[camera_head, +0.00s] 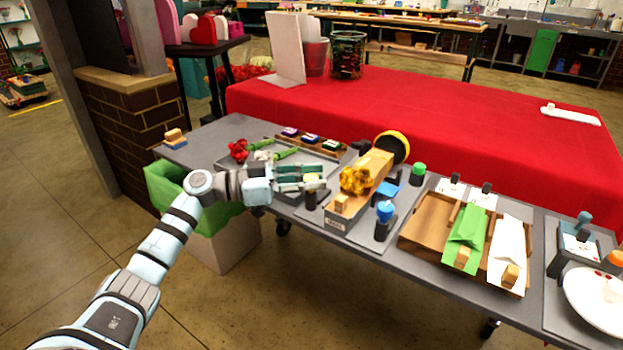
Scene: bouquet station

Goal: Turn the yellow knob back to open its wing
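The yellow knob (312,177) sits on a dark post (311,197) at the left of the wooden trough (346,212). My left gripper (314,178) reaches in from the left at the knob, its two fingers apart and the knob's pale yellow top showing between them. I cannot tell whether the fingers press on it. A blue flap (388,190) lies at the trough's right side. I cannot make out the yellow knob's own wing near the gripper. My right gripper is not in view.
A blue knob (385,210) and a green knob (418,168) stand right of the trough. A black disc with a yellow rim (394,146) is behind it. A tray (325,169) with red flowers (238,149) lies behind my gripper. A wooden crate (412,241) holds wraps.

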